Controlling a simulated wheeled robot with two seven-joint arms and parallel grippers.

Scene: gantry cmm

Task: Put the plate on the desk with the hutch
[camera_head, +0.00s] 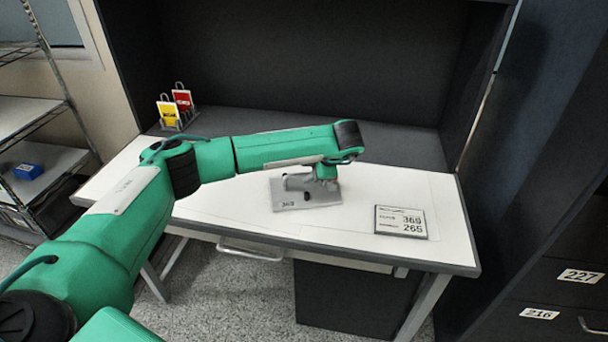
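A small grey plate (324,198) with a dark number on its front edge lies on, or just above, the white top of the desk with the hutch (215,205). My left arm reaches in from the left, and its gripper (298,184) is right at the plate, over its middle. The gripper's fingers are small and blend with the grey plate, so I cannot tell whether they grip it. My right gripper is not in view.
A flat sign with numbers (401,222) lies at the desk's right front. Yellow (168,113) and red (183,99) cards stand in a rack at the back left. A wire shelf (40,125) is left; dark drawers (545,290) are right. The desktop's left front is clear.

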